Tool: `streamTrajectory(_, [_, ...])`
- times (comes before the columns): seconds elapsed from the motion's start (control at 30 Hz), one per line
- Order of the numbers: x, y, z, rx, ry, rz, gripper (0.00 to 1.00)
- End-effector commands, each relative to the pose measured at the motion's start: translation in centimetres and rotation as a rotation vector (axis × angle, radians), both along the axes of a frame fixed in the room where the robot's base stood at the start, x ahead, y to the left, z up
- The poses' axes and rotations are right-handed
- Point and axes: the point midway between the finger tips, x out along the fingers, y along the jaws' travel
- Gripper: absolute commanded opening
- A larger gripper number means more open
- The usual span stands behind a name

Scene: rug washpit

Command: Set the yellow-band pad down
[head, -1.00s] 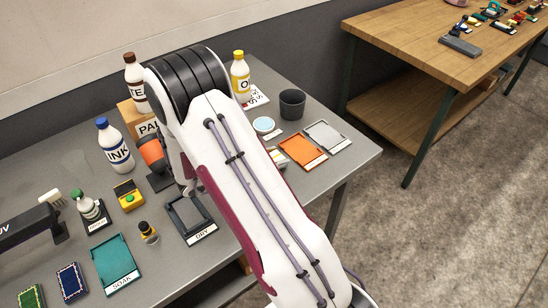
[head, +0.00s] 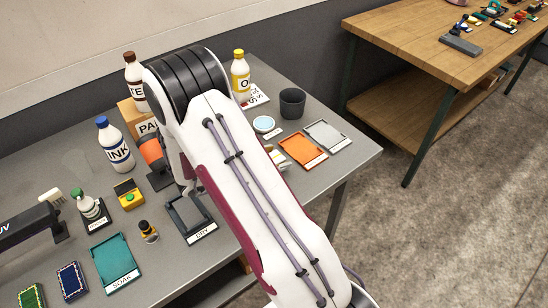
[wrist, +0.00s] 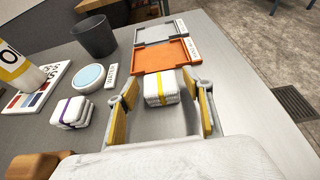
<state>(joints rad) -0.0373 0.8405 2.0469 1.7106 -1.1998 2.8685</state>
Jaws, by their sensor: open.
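The yellow-band pad (wrist: 160,88) is a small white folded stack with a yellow band. In the wrist view it sits on the grey table between my fingers, just on the near side of an orange tray (wrist: 168,56). In the head view part of the pad (head: 277,157) shows beside my arm, near the orange tray (head: 301,150). My gripper (wrist: 163,103) is open, one finger on each side of the pad, with a gap to both fingers. In the head view my arm hides the gripper. A purple-band pad (wrist: 72,112) lies to the left.
A light grey tray (wrist: 160,34) lies beyond the orange one. A dark cup (wrist: 95,36), a round blue-topped dish (wrist: 90,77) and a yellow-labelled bottle (wrist: 15,65) stand to the left. The table right of my gripper is bare up to its edge.

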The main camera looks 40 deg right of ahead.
Motion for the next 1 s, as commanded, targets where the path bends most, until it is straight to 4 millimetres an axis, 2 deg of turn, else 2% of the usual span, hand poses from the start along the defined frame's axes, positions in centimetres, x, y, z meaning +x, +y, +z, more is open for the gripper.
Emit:
streamTrajectory(0.17, [0.1,0.9,0.4,-0.001,-0.001,0.003,0.51])
streamTrajectory(0.7, [0.1,6.2,2.6,-0.001,0.000,0.003,0.51])
streamTrajectory(1.0, [0.0,7.0,3.0,-0.001,0.000,0.001,0.51])
